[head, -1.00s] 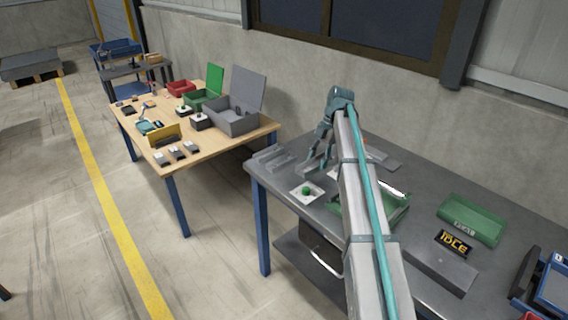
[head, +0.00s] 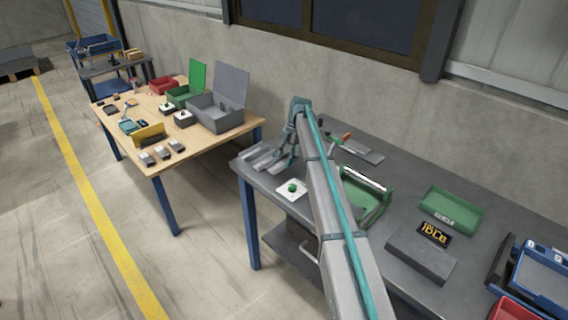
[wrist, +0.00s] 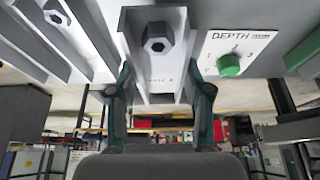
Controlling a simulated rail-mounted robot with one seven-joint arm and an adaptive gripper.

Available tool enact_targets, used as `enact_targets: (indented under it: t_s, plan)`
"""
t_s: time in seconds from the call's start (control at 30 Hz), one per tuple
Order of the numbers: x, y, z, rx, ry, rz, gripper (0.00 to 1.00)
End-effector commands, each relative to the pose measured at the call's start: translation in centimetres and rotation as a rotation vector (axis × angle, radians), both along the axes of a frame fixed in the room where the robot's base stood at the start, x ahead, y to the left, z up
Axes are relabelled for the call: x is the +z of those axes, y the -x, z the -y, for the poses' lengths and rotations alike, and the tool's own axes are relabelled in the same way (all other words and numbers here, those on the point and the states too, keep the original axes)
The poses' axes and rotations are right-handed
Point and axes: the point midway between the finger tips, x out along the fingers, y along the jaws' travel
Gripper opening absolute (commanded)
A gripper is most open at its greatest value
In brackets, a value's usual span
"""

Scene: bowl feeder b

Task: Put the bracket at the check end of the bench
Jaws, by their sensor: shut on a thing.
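My gripper (wrist: 160,97) is shut on a grey channel-shaped bracket (wrist: 158,72), with one finger on each side of it. A dark hexagonal nut or hole shows at its far end. In the head view my gripper (head: 286,158) is low over the left end of the grey metal bench (head: 345,210). The bracket is too small and hidden there to make out clearly. I cannot tell whether it touches the bench. No label for the check end is readable.
Similar grey channel pieces (head: 258,156) lie left of my gripper, close by in the wrist view (wrist: 70,30). A white DEPTH card with a green knob (head: 292,188) lies to the right. A green tray (head: 366,195), grey IDLE box (head: 421,256) and green bin (head: 451,208) stand further right.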

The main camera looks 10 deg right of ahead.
Motion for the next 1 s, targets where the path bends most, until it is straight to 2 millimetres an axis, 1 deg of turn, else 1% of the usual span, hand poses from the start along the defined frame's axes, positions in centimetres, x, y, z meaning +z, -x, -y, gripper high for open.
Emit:
enact_targets:
  t_s: [0.1, 0.17, 0.3, 0.37, 0.73, 0.77, 0.9, 1.0]
  plan:
    - [-0.8, -0.8, -0.2, 0.001, 0.0, -0.002, 0.04]
    - [-1.4, -0.6, -0.2, -0.001, 0.0, -0.002, 0.04]
    - [-3.1, -0.6, -0.2, -0.001, 0.0, -0.002, 0.04]
    - [-3.6, -0.6, -0.2, -0.001, -0.001, -0.001, 0.04]
    - [-4.2, -0.6, -0.2, 0.0, 0.0, 0.0, 0.04]
    - [-4.2, -0.6, -0.2, 0.0, 0.0, 0.0, 0.51]
    - [-4.1, -0.6, -0.2, 0.0, 0.0, 0.0, 0.74]
    - [-4.1, -0.6, -0.2, 0.0, 0.0, 0.0, 0.74]
